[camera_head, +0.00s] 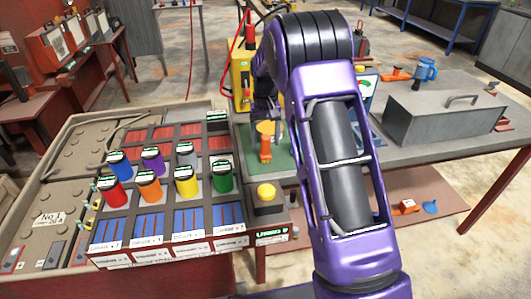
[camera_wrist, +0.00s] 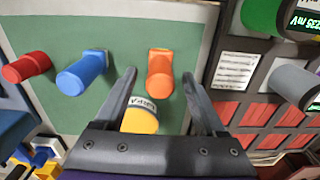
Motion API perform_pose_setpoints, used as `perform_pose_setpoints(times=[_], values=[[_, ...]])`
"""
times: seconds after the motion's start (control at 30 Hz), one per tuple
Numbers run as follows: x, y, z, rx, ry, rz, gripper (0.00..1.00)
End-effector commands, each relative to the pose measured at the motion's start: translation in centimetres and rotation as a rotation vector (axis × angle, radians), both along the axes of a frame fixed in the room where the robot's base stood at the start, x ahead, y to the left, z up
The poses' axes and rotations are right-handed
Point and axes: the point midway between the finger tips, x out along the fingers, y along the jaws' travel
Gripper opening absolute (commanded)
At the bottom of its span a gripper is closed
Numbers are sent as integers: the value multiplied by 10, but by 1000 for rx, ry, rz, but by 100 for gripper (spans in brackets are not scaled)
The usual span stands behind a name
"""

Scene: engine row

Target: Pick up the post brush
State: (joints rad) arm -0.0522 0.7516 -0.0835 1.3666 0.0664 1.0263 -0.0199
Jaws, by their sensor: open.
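My gripper (camera_wrist: 159,77) is open above a green mat (camera_wrist: 215,15), its two fingers pointing toward the mat. A yellow cylinder with a white label (camera_wrist: 140,119) shows between the fingers, near the palm. An orange handle-like piece (camera_wrist: 160,68) stands on the mat between the fingertips. To the left are a blue cylinder (camera_wrist: 82,74) and a red cylinder (camera_wrist: 27,67). In the head view the orange piece (camera_head: 265,148) stands on the green mat, with yellow at its top; my arm hides much of the gripper. I cannot tell for certain which piece is the post brush.
Left of the mat, a rack (camera_head: 160,250) holds several coloured cylinders. A yellow knob (camera_head: 266,192) sits at its front right corner. A yellow device (camera_head: 242,78) with red leads stands behind the mat. A grey toolbox (camera_head: 445,118) stands on the right.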

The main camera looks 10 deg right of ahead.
Motion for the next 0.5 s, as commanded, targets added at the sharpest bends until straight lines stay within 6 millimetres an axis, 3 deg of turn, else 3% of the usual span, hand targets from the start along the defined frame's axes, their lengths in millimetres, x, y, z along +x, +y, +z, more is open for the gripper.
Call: perform_pose_setpoints(times=[0.17, 0.43, 0.5], values=[[-1, 0, -22, 1, 1, 0, 73], [0, 0, -25, 1, -1, 0, 73], [0, 0, -25, 1, -1, 0, 62]])
